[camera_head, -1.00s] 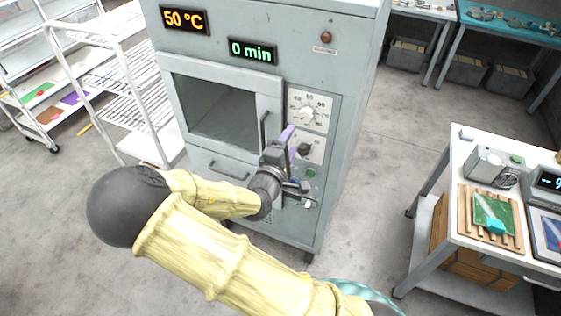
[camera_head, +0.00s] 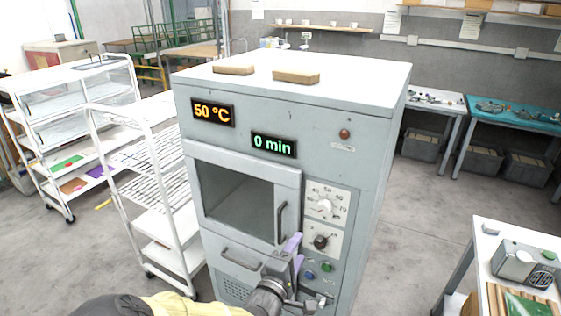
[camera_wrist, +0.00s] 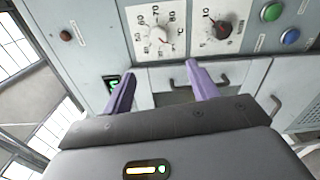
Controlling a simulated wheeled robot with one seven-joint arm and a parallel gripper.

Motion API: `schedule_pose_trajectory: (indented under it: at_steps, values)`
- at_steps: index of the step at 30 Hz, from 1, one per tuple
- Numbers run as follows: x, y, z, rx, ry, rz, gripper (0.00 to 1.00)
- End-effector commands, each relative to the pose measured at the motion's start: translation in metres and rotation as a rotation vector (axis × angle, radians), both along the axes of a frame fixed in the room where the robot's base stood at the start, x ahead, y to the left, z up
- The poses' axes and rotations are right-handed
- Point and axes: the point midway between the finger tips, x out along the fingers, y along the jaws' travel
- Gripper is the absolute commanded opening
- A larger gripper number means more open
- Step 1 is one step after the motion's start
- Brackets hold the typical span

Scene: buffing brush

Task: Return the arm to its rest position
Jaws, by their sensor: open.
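My gripper (camera_head: 293,262) is in front of the lower right of a grey oven-like cabinet (camera_head: 381,150), near its control panel. Its two purple fingers are apart, with nothing between them; they also show in the wrist view (camera_wrist: 160,88). In the wrist view the fingers point toward the cabinet front, with the dials (camera_wrist: 157,35) beyond them. I cannot tell the exact gap between the fingertips and the panel. My yellow arm enters from the bottom edge in the head view, mostly out of frame.
The cabinet's windowed door (camera_head: 240,205) appears shut, with a vertical handle (camera_head: 281,222). Its displays read 50 °C and 0 min. A white rack (camera_head: 160,222) stands at left. A white table (camera_head: 488,245) with a device stands at right.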

Motion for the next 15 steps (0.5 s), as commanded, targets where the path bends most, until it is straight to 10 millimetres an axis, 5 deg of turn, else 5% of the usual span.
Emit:
schedule_pose_trajectory:
  at_steps: [5,15]
  values:
    - [0.004,-0.015,-0.022,0.140,0.079,-0.027,0.59]
    - [-0.012,-0.041,-0.088,0.758,0.348,-0.176,0.59]
